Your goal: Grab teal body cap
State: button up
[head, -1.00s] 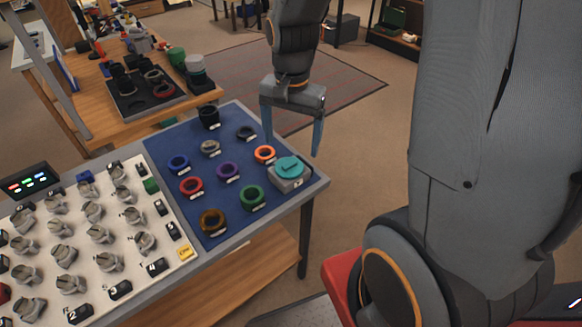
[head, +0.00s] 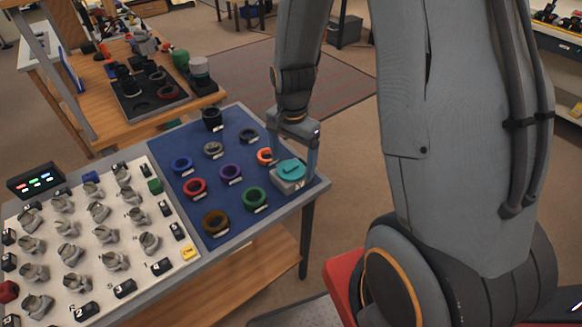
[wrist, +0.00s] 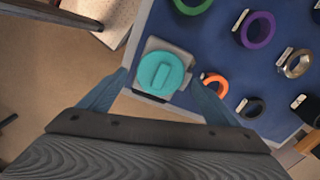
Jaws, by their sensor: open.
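In the wrist view the teal body cap (wrist: 161,72) lies between and just ahead of my two blue fingers. My gripper (head: 293,174) is open, with one finger on each side of the grey block in the head view. In the wrist view my gripper (wrist: 158,83) holds nothing. I cannot tell whether the fingers touch the block.
Several coloured rings stand on the blue mat (head: 190,146); the orange ring (wrist: 215,84) is close to my right finger in the wrist view. The green ring (head: 255,198) is left of the cap. A white board (head: 135,256) with grey knobs lies further left.

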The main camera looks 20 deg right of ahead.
jog(key=shift+f, duration=0.25)
jog(key=shift+c, duration=0.3)
jog(key=c, duration=1.1)
jog(key=shift+o, duration=0.2)
jog(key=shift+r, duration=0.15)
